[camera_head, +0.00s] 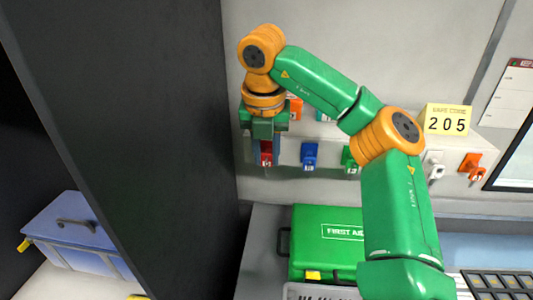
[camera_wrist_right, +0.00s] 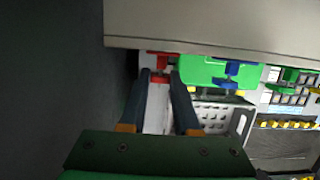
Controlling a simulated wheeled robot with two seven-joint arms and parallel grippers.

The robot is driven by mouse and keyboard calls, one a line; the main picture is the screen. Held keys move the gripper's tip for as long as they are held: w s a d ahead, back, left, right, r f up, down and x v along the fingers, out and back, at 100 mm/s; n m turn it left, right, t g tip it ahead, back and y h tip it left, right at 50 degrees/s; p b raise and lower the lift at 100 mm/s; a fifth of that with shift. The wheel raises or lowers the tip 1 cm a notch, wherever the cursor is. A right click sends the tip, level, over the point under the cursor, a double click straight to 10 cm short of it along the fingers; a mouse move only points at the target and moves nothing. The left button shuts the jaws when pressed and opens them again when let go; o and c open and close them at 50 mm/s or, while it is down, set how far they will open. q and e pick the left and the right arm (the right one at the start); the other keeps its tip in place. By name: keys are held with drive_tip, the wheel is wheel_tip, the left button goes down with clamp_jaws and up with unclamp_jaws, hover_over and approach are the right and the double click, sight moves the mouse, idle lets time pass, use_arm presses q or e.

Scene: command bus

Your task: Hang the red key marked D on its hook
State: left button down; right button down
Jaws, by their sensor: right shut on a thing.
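My right gripper (camera_head: 265,140) points down at the left end of a pale key ledge and is shut on a red key (camera_head: 265,157). In the right wrist view the red key (camera_wrist_right: 160,77) shows between the two dark fingertips (camera_wrist_right: 163,85), just beside the ledge edge. Its letter is too small to read. The gripper hides the hook behind it, so I cannot tell whether the key touches it. My left gripper is in neither view.
A blue key (camera_head: 310,153), a green key (camera_head: 349,158), a white key (camera_head: 434,163) and an orange key (camera_head: 471,165) hang along the ledge. A dark panel (camera_head: 140,120) stands close on the left. A green first aid box (camera_head: 310,250) sits below. A yellow sign (camera_head: 447,119) reads 205.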

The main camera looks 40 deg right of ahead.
drive_tip(key=shift+f, duration=0.15)
drive_tip(key=c, duration=0.6)
unclamp_jaws()
drive_tip(key=shift+o, duration=0.2)
drive_tip(key=shift+v, duration=1.3)
drive_tip(key=v, duration=0.6)
drive_tip(key=shift+s+a, duration=0.25)
